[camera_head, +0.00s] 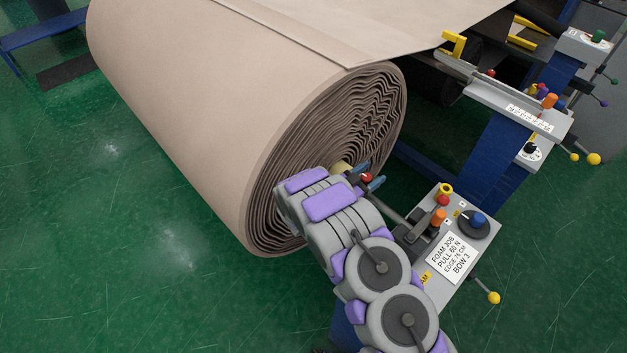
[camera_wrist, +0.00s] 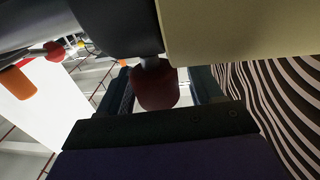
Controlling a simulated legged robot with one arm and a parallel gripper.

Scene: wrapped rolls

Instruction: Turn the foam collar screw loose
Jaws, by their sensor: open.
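The collar screw has a dark red knob (camera_wrist: 155,90) on a short grey stem, below a dark grey collar (camera_wrist: 115,22) in the wrist view. A pale beige core (camera_wrist: 240,28) adjoins the collar. My gripper (camera_wrist: 163,98) is open, with one dark finger on each side of the knob. Gaps seem to show beside the knob, but contact is hard to tell. In the head view my gripper (camera_head: 369,177) is at the roll's end, with the red knob (camera_head: 366,178) between its bluish fingertips. My arm hides most of the collar there.
The big beige foam roll (camera_head: 230,110) is close at the left; its layered end (camera_wrist: 285,110) is at right in the wrist view. A control panel (camera_head: 452,245) with knobs and a yellow-tipped lever (camera_head: 493,297) stands right of my arm. Green floor (camera_head: 110,270) is clear at the left.

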